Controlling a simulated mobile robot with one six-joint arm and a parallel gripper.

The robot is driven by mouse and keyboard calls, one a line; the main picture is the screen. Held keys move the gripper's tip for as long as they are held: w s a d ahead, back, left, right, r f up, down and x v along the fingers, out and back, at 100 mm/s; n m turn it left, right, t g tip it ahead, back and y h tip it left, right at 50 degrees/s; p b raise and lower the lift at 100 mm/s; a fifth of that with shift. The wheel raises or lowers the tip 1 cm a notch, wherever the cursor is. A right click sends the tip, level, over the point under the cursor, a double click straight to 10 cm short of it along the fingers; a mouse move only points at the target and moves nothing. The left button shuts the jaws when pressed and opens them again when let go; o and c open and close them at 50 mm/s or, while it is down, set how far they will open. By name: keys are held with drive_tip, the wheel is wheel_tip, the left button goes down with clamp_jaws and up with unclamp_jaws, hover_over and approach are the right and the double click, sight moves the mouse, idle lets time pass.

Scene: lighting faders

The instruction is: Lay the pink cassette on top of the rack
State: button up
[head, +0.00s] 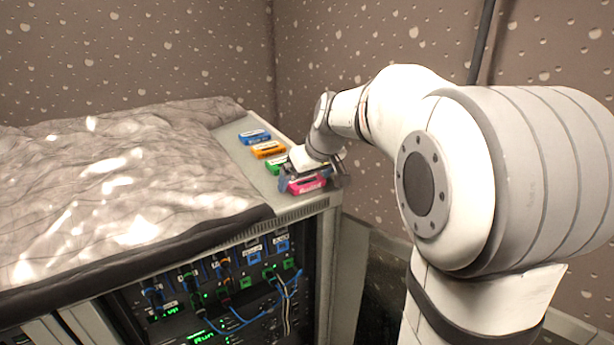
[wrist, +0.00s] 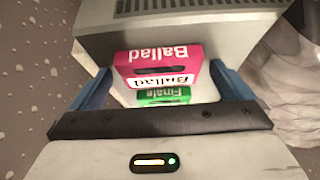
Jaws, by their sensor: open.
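The pink cassette (head: 307,184) lies on the rack top (head: 262,186) near its front right corner, the last in a row of cassettes. In the wrist view the pink cassette (wrist: 158,65) shows the word "Ballad" and sits between the two blue fingers of my gripper (wrist: 165,90). My gripper (head: 310,178) is open around it, and small gaps show beside the fingers. The green cassette (wrist: 163,95) shows just behind the pink one, closer to the gripper body, and is partly hidden by my gripper in the head view (head: 276,166).
An orange cassette (head: 269,149) and a blue cassette (head: 255,137) lie farther back on the rack top. A rumpled grey cover (head: 110,180) spreads over the left part. The rack front holds cables and ports (head: 240,285). A speckled wall (head: 330,60) stands close behind.

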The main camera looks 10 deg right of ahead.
drive_tip(key=shift+s+r, duration=0.15)
drive_tip(key=shift+r, duration=0.4)
drive_tip(key=v, duration=1)
drive_tip(key=s+a+f+m+g+h, duration=0.1)
drive_tip(key=s+f, duration=0.7)
drive_tip(key=s, duration=0.2)
drive_tip(key=s+a+f+m+g, duration=0.1)
drive_tip(key=s+f+m+g, duration=0.1)
drive_tip(key=s+f, duration=0.6)
drive_tip(key=s+p, duration=0.1)
drive_tip(key=s, duration=0.2)
drive_tip(key=shift+s+f+m+g+h, duration=0.25)
drive_tip(key=shift+f+m+g+h, duration=0.05)
drive_tip(key=shift+f+h, duration=0.1)
wheel_tip(320, 180, up, 6)
drive_tip(key=p, duration=0.5)
drive_tip(key=shift+p, duration=0.3)
